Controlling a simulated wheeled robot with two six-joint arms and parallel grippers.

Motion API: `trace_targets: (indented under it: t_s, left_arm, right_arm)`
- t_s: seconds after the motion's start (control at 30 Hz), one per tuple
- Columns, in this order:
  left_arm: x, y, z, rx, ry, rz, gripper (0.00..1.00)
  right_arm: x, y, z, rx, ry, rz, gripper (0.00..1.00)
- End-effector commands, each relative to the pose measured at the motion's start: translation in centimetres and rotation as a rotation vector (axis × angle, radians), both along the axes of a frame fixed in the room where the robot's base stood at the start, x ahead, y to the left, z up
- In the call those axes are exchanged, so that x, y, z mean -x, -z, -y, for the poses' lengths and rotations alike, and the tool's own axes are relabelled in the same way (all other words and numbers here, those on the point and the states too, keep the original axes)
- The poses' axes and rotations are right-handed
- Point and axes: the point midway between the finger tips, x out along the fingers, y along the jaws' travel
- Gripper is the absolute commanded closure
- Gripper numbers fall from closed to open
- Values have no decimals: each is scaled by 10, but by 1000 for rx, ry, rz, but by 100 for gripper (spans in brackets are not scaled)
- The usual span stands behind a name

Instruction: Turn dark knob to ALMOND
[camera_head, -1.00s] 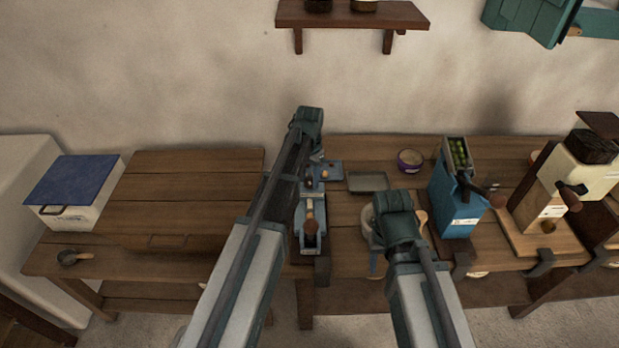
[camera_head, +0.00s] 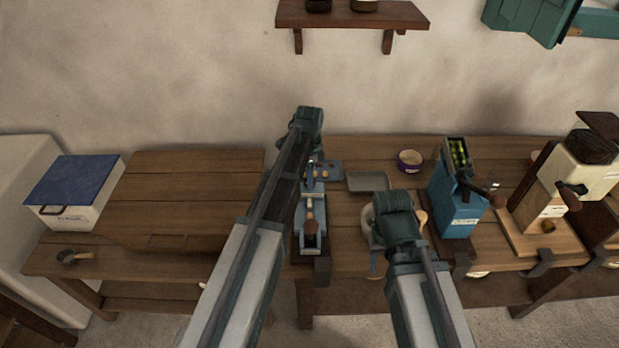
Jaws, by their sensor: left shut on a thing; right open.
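The knob and the ALMOND mark are too small or hidden to make out. My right gripper (camera_head: 378,243) is open, its fingers mostly hidden under its wrist, above a pale round thing on the table.
A grey tray (camera_head: 368,181) and a purple bowl (camera_head: 410,160) are at the back. A blue hopper machine (camera_head: 457,207) and a cream grinder (camera_head: 577,172) stand right. A white box (camera_head: 72,215) is far left.

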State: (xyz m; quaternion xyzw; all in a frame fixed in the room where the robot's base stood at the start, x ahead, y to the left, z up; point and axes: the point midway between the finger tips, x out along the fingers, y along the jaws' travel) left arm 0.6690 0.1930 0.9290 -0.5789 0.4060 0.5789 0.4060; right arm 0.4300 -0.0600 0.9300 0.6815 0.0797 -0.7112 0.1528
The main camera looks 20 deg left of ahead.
Motion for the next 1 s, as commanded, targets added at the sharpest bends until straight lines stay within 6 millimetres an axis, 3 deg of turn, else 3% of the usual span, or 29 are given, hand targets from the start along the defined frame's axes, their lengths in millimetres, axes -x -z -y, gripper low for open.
trace_targets:
  t_s: [0.77, 0.8, 0.93, 1.0]
  left_arm:
    - [0, 0, 0, 0, 84, 0, 100]
    - [0, 0, 0, 0, 85, 0, 46]
    - [0, 0, 0, 0, 84, 0, 23]
    - [0, 0, 0, 0, 83, 0, 23]
  right_arm:
    - [0, 0, 0, 0, 0, 0, 50]
    - [0, 0, 0, 0, 0, 0, 50]
    - [0, 0, 0, 0, 0, 0, 50]
    - [0, 0, 0, 0, 0, 0, 50]
